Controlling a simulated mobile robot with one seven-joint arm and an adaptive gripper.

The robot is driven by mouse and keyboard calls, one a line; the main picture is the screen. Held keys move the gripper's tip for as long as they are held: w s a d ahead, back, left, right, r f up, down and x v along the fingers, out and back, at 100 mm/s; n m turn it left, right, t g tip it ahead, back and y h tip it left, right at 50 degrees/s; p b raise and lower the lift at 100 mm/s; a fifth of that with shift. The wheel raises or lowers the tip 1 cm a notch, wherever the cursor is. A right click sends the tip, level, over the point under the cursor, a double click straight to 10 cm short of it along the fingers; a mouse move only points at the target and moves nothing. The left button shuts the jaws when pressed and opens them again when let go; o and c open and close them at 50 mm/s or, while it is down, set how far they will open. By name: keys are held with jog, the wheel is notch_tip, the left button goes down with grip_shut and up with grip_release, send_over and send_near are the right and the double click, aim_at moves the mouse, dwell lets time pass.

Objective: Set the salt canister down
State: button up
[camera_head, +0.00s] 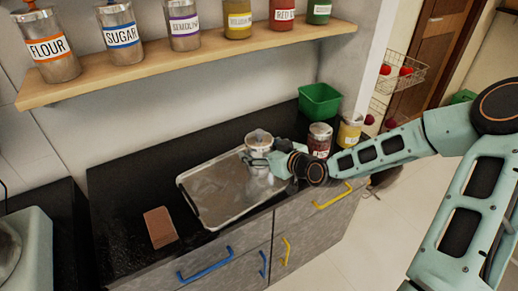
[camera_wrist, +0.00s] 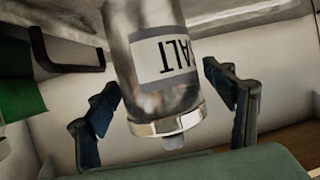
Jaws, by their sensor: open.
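The salt canister (camera_wrist: 158,70) is a metal jar with a white label reading "SALT", upside down in the wrist view. In the head view the canister (camera_head: 258,141) stands upright at the back right part of the metal tray (camera_head: 213,211). My gripper (camera_wrist: 168,105) is open, with one finger on each side of the canister and a visible gap at each side. In the head view my gripper (camera_head: 262,160) is at the canister, partly covering its lower body. The canister's base is partly hidden there.
A wooden shelf (camera_head: 190,55) with several canisters hangs above.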

jog(key=shift+r, duration=0.25)
jog(key=p+v, duration=0.2)
jog(key=v, duration=1)
jog(key=shift+f, duration=0.15)
